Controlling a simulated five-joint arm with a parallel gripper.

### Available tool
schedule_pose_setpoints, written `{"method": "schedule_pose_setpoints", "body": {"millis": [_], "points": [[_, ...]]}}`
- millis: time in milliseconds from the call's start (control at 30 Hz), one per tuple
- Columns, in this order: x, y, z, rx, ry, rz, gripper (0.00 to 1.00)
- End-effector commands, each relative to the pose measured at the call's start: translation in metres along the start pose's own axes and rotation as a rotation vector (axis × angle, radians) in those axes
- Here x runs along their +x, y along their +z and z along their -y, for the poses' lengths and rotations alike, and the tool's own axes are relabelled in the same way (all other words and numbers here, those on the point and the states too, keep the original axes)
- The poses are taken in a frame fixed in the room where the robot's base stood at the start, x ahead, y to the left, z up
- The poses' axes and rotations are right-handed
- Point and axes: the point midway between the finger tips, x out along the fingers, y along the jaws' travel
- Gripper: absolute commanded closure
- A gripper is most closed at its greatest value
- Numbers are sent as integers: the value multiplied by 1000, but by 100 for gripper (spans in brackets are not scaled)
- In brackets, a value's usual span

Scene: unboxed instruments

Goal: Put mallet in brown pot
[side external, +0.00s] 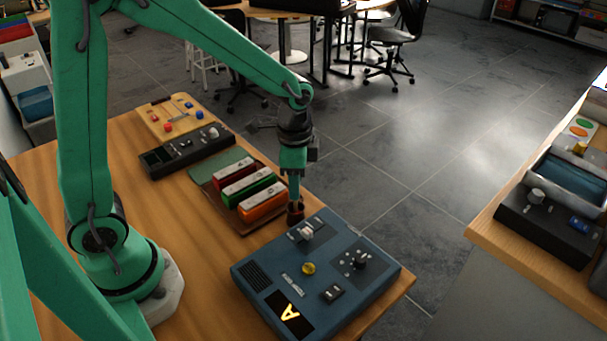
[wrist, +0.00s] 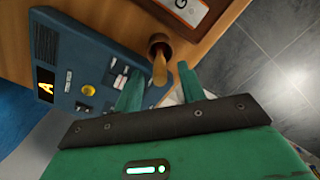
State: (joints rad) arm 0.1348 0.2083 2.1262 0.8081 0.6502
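The brown pot (side external: 296,215) is small and stands at the table's right edge, just behind the blue console; it also shows in the wrist view (wrist: 156,40). A tan wooden stick, which looks like the mallet (wrist: 160,71), rises from the pot's mouth toward my gripper. Its head is not visible, and I cannot tell how deep it sits. My gripper (side external: 295,195) points down right above the pot. In the wrist view its two green fingers (wrist: 160,72) are spread with the stick between them, and gaps show on both sides.
The blue console (side external: 315,270) with knobs and a lit "A" fills the near table. Red, green and orange bars (side external: 248,190) lie on a brown tray beside the pot. A black device (side external: 185,152) and a wooden board (side external: 172,115) are farther back. The table edge is close to the pot.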

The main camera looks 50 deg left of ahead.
Motion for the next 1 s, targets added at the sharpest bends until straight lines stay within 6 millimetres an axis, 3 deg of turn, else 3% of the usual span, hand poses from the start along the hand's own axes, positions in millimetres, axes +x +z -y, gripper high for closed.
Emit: {"method": "schedule_pose_setpoints", "body": {"millis": [300,767,1000], "points": [[-41,-1,1,0,-2,-3,60],[-54,2,0,-10,-5,-6,60],[-73,15,-4,-90,-35,-49,60]]}}
